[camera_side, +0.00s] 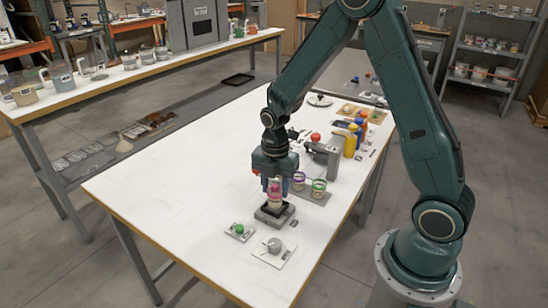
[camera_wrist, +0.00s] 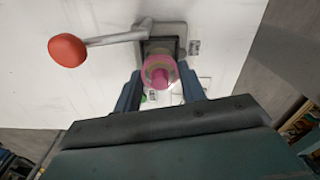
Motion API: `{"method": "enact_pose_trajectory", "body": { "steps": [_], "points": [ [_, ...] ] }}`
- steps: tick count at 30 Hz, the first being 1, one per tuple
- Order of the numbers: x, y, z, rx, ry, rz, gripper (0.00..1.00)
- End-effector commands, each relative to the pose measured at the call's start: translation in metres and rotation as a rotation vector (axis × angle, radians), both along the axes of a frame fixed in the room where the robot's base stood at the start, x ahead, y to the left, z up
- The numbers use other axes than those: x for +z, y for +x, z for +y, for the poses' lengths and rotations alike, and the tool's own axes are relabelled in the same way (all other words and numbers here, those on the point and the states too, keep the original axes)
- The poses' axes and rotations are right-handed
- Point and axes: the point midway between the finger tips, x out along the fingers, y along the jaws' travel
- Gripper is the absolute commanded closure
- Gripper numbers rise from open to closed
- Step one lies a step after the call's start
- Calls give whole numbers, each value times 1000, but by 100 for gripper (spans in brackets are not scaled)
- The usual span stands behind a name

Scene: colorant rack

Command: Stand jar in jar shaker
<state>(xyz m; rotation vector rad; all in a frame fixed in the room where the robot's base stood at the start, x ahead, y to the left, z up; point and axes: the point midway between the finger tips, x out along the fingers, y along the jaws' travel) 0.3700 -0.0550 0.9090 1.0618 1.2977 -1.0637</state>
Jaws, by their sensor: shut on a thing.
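A small jar with a pink top (camera_side: 274,198) is upright between the fingers of my gripper (camera_side: 274,185). In the wrist view the jar (camera_wrist: 160,74) shows from above, between the two fingers (camera_wrist: 161,90). My gripper is shut on it. The jar shaker looks to be the grey base with a dark square holder (camera_side: 273,215), directly under the jar in the side view. Its grey frame also shows in the wrist view (camera_wrist: 170,28), partly behind the jar. I cannot tell whether the jar's bottom touches the holder or is just above it.
Jars with purple (camera_side: 298,181) and green (camera_side: 319,187) rims stand just right of my gripper. A grey device (camera_side: 325,155) is behind them. A lever with a red knob (camera_wrist: 68,50) reaches left in the wrist view. Small plates (camera_side: 274,252) lie in front. The table's left side is clear.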

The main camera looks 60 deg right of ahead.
Motion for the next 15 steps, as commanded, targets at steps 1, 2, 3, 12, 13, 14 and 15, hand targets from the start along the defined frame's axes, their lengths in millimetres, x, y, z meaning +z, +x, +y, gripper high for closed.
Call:
{"method": "enact_pose_trajectory", "body": {
  "steps": [1,2,3,12,13,14,15],
  "points": [
    [-6,-1,0,0,1,2,82],
    [-8,-1,0,0,0,3,82],
    [-10,-1,0,0,1,2,82],
    [-13,0,0,0,0,-1,82],
    [-13,0,0,0,0,-1,82],
    [-14,0,0,0,0,-1,82],
    [-14,0,0,0,0,0,82]
  ]
}}
